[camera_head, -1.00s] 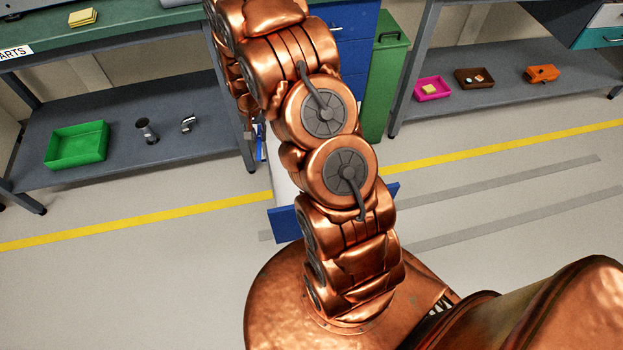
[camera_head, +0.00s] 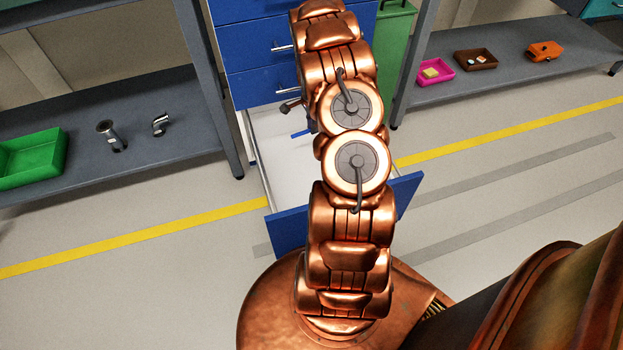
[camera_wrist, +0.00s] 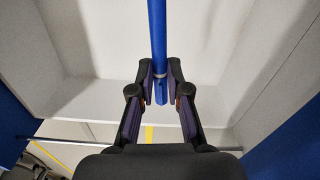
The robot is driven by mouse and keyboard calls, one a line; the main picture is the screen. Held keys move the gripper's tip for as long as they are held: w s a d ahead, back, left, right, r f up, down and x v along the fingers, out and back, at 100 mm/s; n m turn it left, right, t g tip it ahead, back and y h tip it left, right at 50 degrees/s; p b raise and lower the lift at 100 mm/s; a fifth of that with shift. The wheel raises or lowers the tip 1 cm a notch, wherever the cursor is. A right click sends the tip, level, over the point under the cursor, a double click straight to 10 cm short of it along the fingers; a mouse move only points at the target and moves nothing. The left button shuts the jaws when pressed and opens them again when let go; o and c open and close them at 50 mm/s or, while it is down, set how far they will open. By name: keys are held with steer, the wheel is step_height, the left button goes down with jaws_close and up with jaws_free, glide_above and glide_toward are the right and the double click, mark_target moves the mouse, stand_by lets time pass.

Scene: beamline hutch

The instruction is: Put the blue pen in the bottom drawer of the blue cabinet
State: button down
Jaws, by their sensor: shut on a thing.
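The blue cabinet (camera_head: 250,55) stands behind my arm in the head view. Its bottom drawer (camera_head: 290,232) is pulled out, with a blue front and a pale inside, partly covered by my arm. My gripper (camera_wrist: 160,80) is shut on the blue pen (camera_wrist: 157,35) in the wrist view, with the pen between its fingertips. The pen shows against the drawer's pale inside, and part of it also shows in the head view (camera_head: 300,133), just left of my arm. I cannot tell how high above the drawer floor it is. My fingers are mostly hidden in the head view.
A shelf with a green tray (camera_head: 32,157) and metal fittings (camera_head: 110,136) is at left. A green bin (camera_head: 395,50) stands right of the cabinet. The right shelf holds a magenta tray (camera_head: 436,78), a brown tray (camera_head: 476,65) and an orange item (camera_head: 545,50). Floor at right is clear.

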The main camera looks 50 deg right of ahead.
steer(key=d+f, duration=0.1)
steer(key=d+f+m+b, duration=0.1)
steer(key=shift+s+f, duration=0.1)
steer(key=shift+f, duration=0.2)
step_height(320, 180, down, 18)
steer(key=b, duration=0.5)
steer(key=shift+r, duration=0.2)
steer(key=shift+f, duration=0.25)
steer(key=c, duration=1.1)
jaws_free()
steer(key=shift+r, duration=0.1)
steer(key=shift+c, duration=0.2)
steer(key=shift+r, duration=0.1)
